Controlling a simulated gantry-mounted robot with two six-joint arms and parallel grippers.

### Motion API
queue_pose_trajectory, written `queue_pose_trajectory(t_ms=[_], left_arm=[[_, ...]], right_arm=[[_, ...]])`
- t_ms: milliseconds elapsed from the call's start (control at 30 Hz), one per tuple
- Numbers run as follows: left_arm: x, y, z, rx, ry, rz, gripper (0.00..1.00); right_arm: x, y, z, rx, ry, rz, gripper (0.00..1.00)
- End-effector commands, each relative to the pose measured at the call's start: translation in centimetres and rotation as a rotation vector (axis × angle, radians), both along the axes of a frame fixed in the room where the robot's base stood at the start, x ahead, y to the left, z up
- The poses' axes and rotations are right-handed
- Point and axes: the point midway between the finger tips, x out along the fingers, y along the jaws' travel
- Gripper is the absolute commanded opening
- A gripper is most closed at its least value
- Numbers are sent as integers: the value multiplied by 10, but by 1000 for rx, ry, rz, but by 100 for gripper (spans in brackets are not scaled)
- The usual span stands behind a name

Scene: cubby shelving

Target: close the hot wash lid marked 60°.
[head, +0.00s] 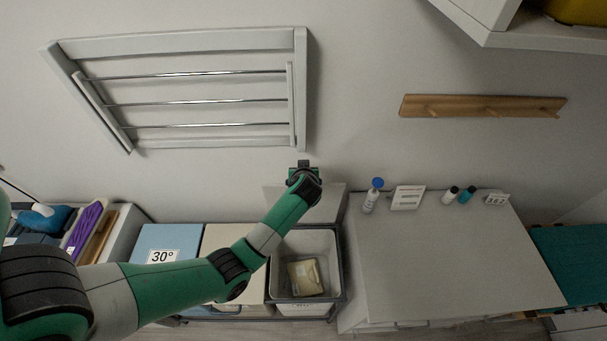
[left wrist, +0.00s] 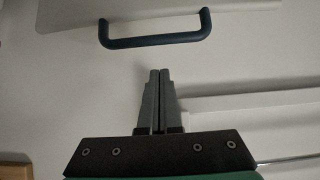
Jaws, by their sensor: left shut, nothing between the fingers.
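An open bin (head: 335,262) stands in the row of bins in the head view, with a folded beige item (head: 306,278) inside. Its pale lid (head: 328,208) is raised against the wall behind it. No 60° mark shows. In the left wrist view the lid panel (left wrist: 190,10) has a dark blue bar handle (left wrist: 150,42) on its edge. My left gripper (head: 303,170) is at the raised lid's upper edge. In the left wrist view the left gripper (left wrist: 160,72) is shut and empty, its tips apart from the handle in the picture. My right gripper is out of view.
A blue lid marked 30° (head: 180,242) and a cream lid (head: 220,238) lie shut to the left. A grey counter (head: 450,260) with bottles and cards stands right. A drying rack (head: 190,85) hangs on the wall above.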

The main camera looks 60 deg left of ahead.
Motion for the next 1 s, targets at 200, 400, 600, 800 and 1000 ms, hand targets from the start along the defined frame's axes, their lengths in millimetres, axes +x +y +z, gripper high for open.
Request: queue_pose_trajectory(t_ms=[200,400,600,800,1000], left_arm=[[3,5,-21,-1,0,-4,0],[-5,-14,-25,-1,-2,-2,0],[-7,-16,-26,-1,-1,0,0],[-7,-17,-26,0,-1,-2,0],[-7,-27,-27,24,-10,-11,0]], right_arm=[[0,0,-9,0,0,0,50],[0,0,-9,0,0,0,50],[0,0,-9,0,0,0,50],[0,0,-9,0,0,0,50],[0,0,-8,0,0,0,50]])
